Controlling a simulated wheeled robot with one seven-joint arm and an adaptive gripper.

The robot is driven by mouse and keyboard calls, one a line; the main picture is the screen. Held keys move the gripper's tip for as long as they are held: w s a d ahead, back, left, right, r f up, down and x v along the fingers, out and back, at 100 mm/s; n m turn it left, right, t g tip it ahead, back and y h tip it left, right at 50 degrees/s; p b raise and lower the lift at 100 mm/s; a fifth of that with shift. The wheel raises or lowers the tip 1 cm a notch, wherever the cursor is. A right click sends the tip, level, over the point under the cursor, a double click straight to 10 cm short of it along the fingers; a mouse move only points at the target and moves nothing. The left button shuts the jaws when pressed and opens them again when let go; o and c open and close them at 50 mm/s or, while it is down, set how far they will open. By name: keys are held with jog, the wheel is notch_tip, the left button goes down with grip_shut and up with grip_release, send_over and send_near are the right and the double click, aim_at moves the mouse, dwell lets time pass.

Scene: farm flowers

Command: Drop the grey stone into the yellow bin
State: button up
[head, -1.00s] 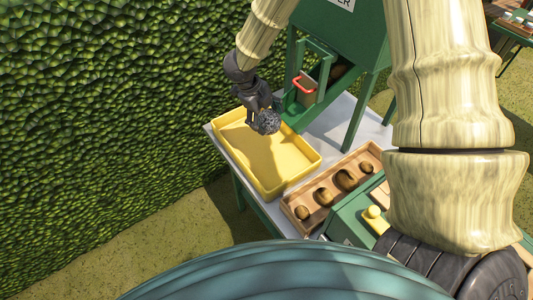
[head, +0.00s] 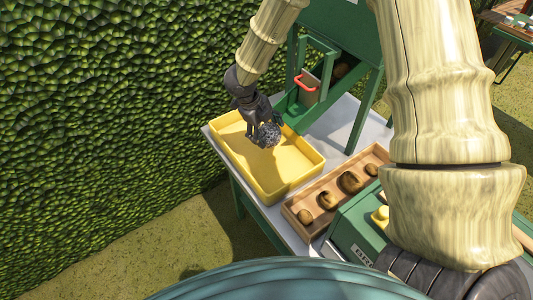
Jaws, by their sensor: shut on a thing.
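The grey stone (head: 268,135) is speckled and roundish. My dark gripper (head: 259,129) is shut on it. The yellow bin (head: 244,163) is a shallow open tray on the table. In the head view the stone and gripper appear over the bin's far right part. The exact height of the stone above the bin floor is hard to tell. The part of the bin floor that I can see is empty.
A wooden tray (head: 334,209) with several brown potato-like lumps stands right of the bin. A green machine (head: 330,25) with a red-handled gate (head: 307,85) stands behind. A green box (head: 358,226) is at the front right. A hedge (head: 90,100) fills the left.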

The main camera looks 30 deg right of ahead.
jog(key=shift+f+b, duration=0.45)
jog(key=shift+f, duration=0.35)
jog(key=o, duration=1.9)
jog(key=v, duration=1.2)
